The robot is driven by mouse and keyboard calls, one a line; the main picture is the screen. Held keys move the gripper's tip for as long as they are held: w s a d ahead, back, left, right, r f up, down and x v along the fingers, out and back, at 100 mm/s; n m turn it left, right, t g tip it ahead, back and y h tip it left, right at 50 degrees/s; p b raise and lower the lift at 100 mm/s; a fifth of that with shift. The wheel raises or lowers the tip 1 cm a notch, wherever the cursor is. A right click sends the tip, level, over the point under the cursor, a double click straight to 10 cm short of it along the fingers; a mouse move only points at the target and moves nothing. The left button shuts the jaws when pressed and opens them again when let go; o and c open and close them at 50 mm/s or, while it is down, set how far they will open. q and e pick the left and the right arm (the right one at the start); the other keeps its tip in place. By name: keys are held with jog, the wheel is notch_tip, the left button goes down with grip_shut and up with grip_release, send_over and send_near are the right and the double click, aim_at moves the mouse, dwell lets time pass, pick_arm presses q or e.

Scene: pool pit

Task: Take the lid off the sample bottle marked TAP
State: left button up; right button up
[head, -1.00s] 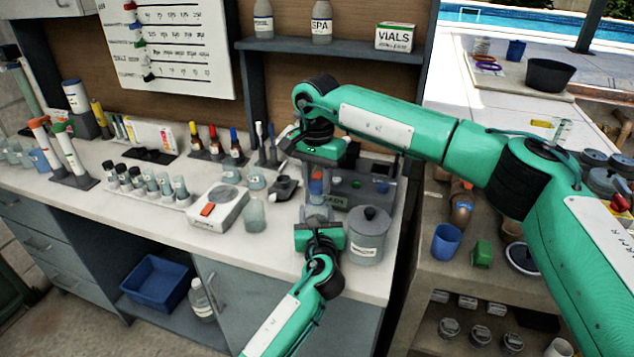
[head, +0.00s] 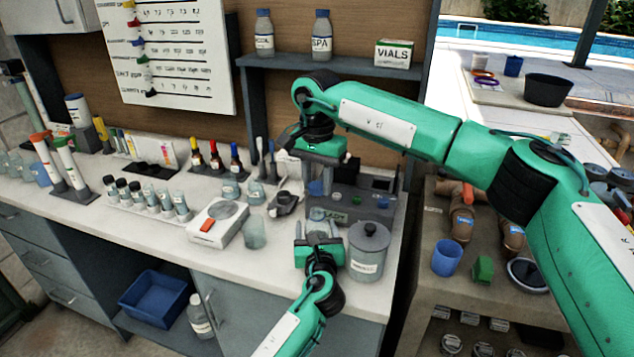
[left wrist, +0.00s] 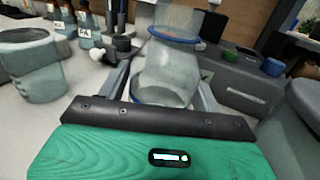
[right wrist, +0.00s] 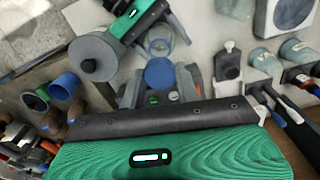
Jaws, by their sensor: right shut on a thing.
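My right gripper (head: 318,180) points down above the bottle, shut on a round blue lid (right wrist: 160,72). In the right wrist view the lid is between the fingertips, and the bottle's glass (right wrist: 157,42) shows beyond it. The lid appears raised clear of the bottle.
A lidded grey jar (head: 369,250) stands close right of my left gripper. A glass beaker (head: 255,232) and a white scale (head: 218,222) are to the left. The counter's front strip is clear.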

pick_arm(q)
jog(key=shift+o, duration=0.7)
